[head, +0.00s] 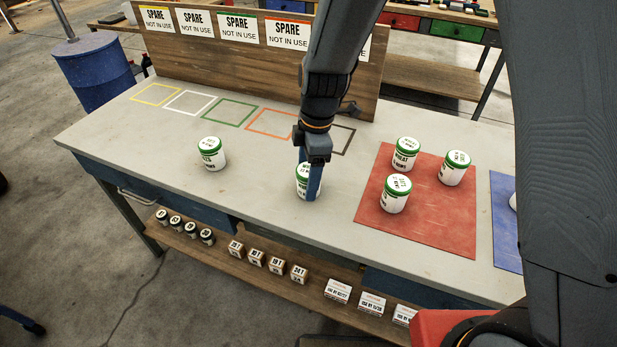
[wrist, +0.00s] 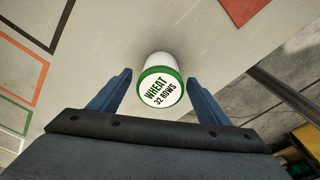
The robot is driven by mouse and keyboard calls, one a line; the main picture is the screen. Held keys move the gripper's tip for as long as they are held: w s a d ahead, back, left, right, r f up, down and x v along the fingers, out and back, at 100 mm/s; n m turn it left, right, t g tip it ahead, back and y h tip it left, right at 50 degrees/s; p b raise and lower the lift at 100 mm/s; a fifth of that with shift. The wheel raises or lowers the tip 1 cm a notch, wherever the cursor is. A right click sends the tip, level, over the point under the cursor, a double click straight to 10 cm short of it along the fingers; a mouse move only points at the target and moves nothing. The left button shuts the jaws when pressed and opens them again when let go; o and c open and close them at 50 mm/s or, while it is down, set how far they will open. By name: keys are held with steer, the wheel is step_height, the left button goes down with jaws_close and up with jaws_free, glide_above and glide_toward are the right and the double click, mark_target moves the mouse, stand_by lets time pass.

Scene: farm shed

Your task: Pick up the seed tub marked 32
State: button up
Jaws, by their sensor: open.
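A white seed tub with a green-rimmed lid reading "WHEAT 32 ROWS" stands upright on the bench; in the wrist view the tub (wrist: 160,86) lies between the fingertips. In the head view the same tub (head: 303,187) is partly hidden behind my gripper (head: 311,172). My gripper is open, and its two blue fingers (wrist: 160,95) point down on either side of the tub. A gap shows between each finger and the lid. I cannot tell whether the fingers are level with the tub's sides.
Another green-lidded tub (head: 212,154) stands alone to the left. Three similar tubs stand on a red mat (head: 430,226) to the right, beside a blue mat (head: 506,232). Coloured outlines (head: 229,111) and a board with "SPARE" signs (head: 239,27) are at the back.

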steer(key=shift+a+f, duration=0.1)
steer(key=shift+f, duration=1.15)
steer(key=c, duration=1.2)
steer(key=shift+r, duration=0.1)
steer(key=shift+c, duration=0.2)
